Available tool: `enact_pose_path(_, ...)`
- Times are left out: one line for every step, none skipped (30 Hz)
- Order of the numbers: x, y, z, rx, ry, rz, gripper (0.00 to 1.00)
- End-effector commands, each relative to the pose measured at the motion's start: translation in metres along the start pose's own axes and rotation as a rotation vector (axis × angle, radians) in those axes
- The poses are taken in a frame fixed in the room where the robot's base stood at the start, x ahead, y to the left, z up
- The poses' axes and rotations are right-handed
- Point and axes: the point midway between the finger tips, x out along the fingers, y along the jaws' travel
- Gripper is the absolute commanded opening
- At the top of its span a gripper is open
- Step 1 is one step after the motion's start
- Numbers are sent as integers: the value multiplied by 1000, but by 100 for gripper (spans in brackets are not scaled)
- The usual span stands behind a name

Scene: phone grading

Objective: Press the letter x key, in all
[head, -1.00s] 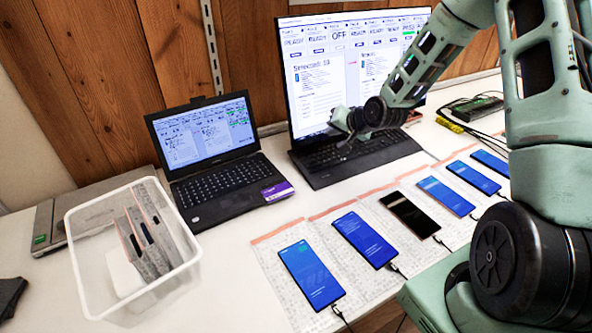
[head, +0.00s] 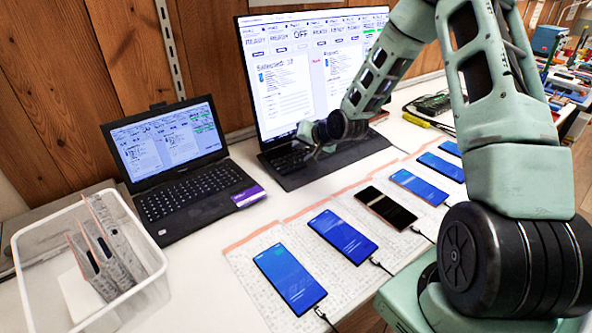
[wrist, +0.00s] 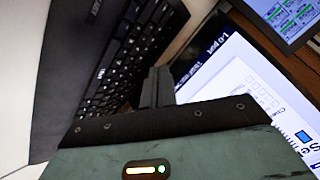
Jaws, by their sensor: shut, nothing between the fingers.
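The larger laptop (head: 350,150) stands open at the back, its screen (head: 312,70) lit with a row of phone entries and two panels. My gripper (head: 318,147) is over the left part of its keyboard, low and near the keys. In the wrist view the shut fingers (wrist: 158,78) lie over the edge of the black keyboard (wrist: 120,65), near the screen side. I cannot tell whether the fingertips touch a key. The x key itself cannot be made out; the key letters are too small or hidden.
A smaller open laptop (head: 195,195) stands to the left. A clear bin (head: 150,262) with several grey sleeves is at far left. Several phones, one with a dark screen (head: 386,207), lie in a row on pale mats along the front. Cables and a dark device (head: 432,103) are at the back right.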

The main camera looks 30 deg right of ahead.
Motion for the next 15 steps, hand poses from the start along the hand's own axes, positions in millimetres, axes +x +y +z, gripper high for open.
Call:
enact_pose_path(10, 8, 8, 0, 0, 0, 0)
enact_pose_path(12, 10, 10, 0, 0, 0, 0)
enact_pose_path(15, 12, 12, 1, -1, 0, 0)
enact_pose_path(18, 13, 14, 1, -1, 0, 0)
enact_pose_path(20, 15, 15, 1, -1, 0, 0)
enact_pose_path(22, 16, 17, 0, -1, 0, 0)
enact_pose_path(23, 17, 18, 0, -1, 0, 0)
enact_pose_path(24, 18, 18, 0, -1, 0, 0)
enact_pose_path(26, 19, 19, 0, -1, 0, 0)
enact_pose_path(26, 19, 19, 0, 0, 0, 0)
enact_pose_path(26, 19, 20, 0, 0, 0, 0)
enact_pose_path(26, 19, 20, 0, 0, 0, 0)
enact_pose_path(26, 19, 19, 0, 0, 0, 0)
enact_pose_path(26, 19, 19, 0, 0, 0, 0)
enact_pose_path(26, 19, 19, 0, 0, 0, 0)
